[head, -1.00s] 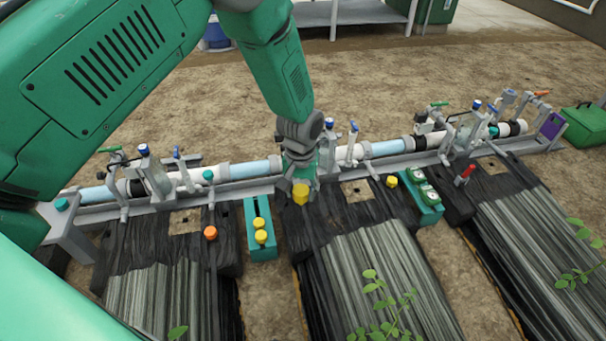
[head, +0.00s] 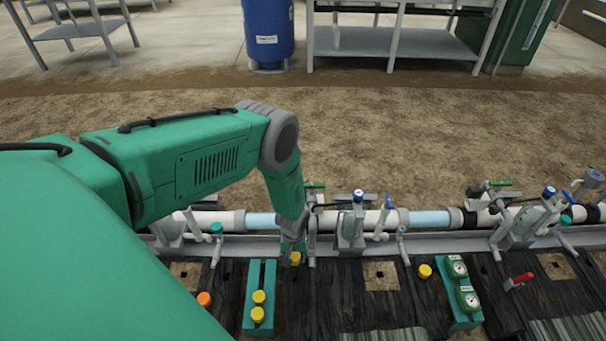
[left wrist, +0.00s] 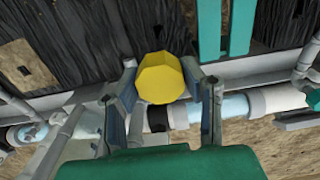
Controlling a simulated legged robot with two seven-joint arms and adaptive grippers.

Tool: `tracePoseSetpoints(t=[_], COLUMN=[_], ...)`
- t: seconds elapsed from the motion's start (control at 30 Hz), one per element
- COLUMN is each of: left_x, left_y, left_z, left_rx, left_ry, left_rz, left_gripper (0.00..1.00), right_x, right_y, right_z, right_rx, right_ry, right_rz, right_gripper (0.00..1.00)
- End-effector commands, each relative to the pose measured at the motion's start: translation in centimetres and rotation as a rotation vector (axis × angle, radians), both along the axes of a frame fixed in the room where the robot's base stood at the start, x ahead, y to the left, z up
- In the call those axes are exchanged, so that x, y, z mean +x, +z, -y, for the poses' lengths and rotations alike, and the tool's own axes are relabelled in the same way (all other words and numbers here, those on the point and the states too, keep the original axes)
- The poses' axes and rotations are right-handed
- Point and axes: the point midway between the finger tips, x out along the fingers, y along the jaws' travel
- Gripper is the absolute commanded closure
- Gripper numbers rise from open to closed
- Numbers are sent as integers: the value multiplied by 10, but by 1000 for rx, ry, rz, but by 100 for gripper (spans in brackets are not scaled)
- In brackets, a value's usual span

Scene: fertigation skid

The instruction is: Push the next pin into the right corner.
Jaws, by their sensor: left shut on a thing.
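My left gripper (head: 293,248) is shut on a yellow-headed pin (head: 296,258). It holds the pin at the upper left part of the middle black mat (head: 335,300), close to the pipe rail. In the left wrist view the pin's yellow head (left wrist: 162,80) sits between both fingers; its shank is hidden, so I cannot tell whether it touches the mat. Another yellow pin (head: 425,271) stands at that mat's upper right corner. Two more yellow pins, a rear one (head: 259,296) and a front one (head: 257,314), sit in the slotted teal holder (head: 252,276). My right gripper is out of view.
The grey rail (head: 430,243) with pipes, valves and blue-topped fittings runs behind the mats. An orange pin (head: 204,299) stands on the left mat. A teal block with gauges (head: 462,290) and a red handle (head: 518,281) lie to the right. Bare soil lies beyond the rail.

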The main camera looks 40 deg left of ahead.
Motion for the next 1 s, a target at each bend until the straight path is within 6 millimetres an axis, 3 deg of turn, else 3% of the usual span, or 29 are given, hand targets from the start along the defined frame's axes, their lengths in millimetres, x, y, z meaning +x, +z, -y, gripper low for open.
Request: tracePoseSetpoints(t=[1.0], left_x=[-1], left_y=[-83], left_z=[-2], left_rx=[-6], left_ry=[0], left_rz=[-2], left_gripper=[92], right_x=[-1], right_y=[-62], right_z=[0], right_rx=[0], right_ry=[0], right_rz=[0], right_gripper=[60])
